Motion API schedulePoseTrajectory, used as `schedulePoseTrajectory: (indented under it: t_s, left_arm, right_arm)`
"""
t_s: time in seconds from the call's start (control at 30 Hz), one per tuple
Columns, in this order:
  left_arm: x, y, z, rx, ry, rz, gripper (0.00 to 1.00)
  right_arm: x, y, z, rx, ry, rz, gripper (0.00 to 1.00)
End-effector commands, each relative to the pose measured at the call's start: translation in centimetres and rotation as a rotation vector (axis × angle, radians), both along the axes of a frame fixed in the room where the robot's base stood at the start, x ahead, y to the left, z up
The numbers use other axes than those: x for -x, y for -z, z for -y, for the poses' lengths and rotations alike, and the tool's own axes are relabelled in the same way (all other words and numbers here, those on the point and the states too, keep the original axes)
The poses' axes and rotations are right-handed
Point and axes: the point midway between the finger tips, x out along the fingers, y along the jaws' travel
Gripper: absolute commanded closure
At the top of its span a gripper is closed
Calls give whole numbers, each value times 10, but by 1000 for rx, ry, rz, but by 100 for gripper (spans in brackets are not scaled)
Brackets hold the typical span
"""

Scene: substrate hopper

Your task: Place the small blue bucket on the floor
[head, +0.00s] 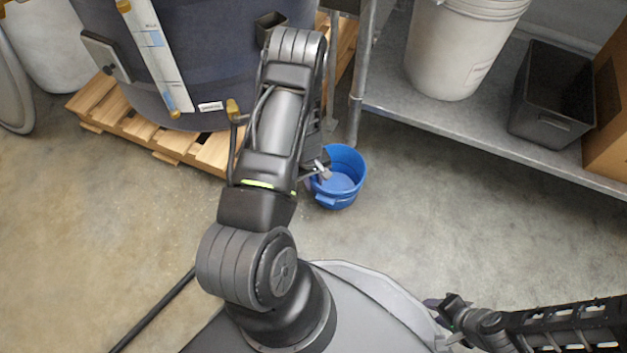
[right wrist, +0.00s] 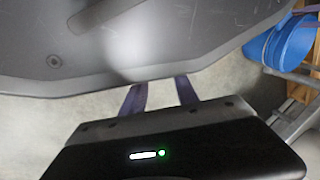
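The small blue bucket (head: 345,185) is upright, open side up, over or on the concrete floor beside the metal shelf leg. I cannot tell whether its base touches the floor. The bucket (right wrist: 280,42) also shows at the upper right of the right wrist view. My left gripper (head: 321,172) is at the bucket's left rim, partly hidden by my arm; whether its fingers are closed on the rim is not clear. My right gripper (head: 440,306) is low beside my base, away from the bucket. In the right wrist view its two fingers (right wrist: 161,93) are apart with nothing between them.
A wooden pallet (head: 172,141) bears a large dark hopper (head: 205,60) at the upper left. A metal shelf (head: 470,125) at right holds a white bucket (head: 455,50), a black bin (head: 552,95) and a cardboard box (head: 608,110). The floor (head: 440,220) in front is clear.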

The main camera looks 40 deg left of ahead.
Motion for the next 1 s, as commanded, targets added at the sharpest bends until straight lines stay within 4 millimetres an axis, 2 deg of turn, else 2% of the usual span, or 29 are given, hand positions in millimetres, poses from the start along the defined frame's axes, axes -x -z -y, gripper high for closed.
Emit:
schedulePoseTrajectory:
  t_s: [0.13,0.27,0.6,0.7,0.83,1.0]
  left_arm:
    - [0,-7,0,0,0,1,75]
    - [1,-25,-1,-1,1,1,75]
    - [6,-94,-3,-1,1,1,75]
    - [7,-109,-4,-1,1,1,75]
    - [9,-120,-4,-1,0,0,75]
    - [10,-122,-4,0,0,-1,75]
  right_arm:
    - [1,-5,0,0,0,-1,64]
    - [2,-14,0,1,-2,-3,64]
    - [7,-50,1,-2,-9,-16,64]
    - [9,-57,1,-2,-12,-20,64]
    - [10,-61,1,-3,-13,-24,64]
    - [10,-61,1,-3,-13,-25,64]
